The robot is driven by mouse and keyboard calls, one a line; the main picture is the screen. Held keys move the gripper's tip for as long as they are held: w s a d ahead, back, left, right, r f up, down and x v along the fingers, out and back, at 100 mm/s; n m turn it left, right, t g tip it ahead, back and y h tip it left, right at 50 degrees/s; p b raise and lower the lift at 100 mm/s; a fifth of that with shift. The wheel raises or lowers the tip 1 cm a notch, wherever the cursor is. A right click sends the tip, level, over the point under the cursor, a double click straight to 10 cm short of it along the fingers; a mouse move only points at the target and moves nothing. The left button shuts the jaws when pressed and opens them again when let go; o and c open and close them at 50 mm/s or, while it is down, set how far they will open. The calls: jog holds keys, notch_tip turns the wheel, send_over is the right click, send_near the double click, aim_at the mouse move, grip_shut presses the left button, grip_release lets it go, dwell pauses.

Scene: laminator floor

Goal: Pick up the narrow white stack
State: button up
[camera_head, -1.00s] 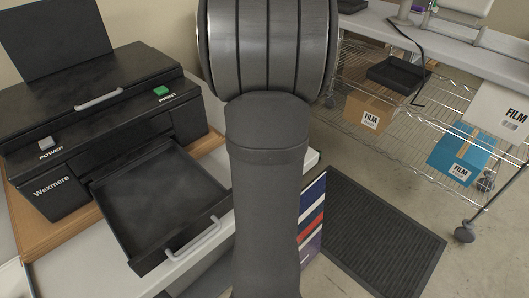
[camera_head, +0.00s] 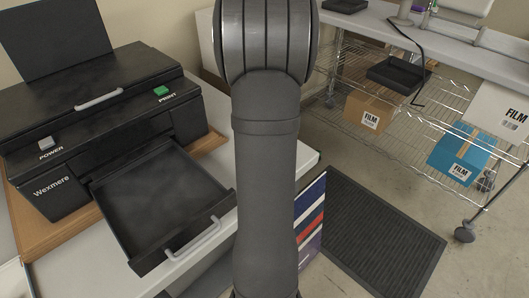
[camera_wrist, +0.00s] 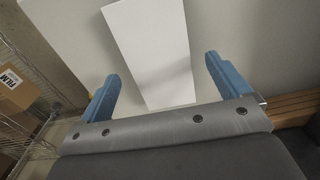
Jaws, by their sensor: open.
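In the wrist view a narrow white stack (camera_wrist: 150,40) lies lengthwise on a pale surface, running from the top edge to its near end just ahead of my gripper. My gripper (camera_wrist: 160,73) is open, with one blue finger on each side of the near part of the stack. A gap shows between each finger and the stack, and nothing is held. How high the fingers are above the surface is hard to tell. In the head view my arm hides the gripper, and I cannot make out the stack there.
A black printer (camera_head: 100,110) with its empty tray (camera_head: 160,200) pulled out stands on a wooden board at the left of the white table. At the right is a wire shelf with film boxes, the brown one (camera_head: 368,110) and the blue one (camera_head: 462,153). A dark mat (camera_head: 370,225) lies on the floor.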

notch_tip(320, 180, down, 2)
jog(key=shift+f, duration=0.1)
jog(key=c, duration=1.2)
jog(key=shift+r, duration=0.25)
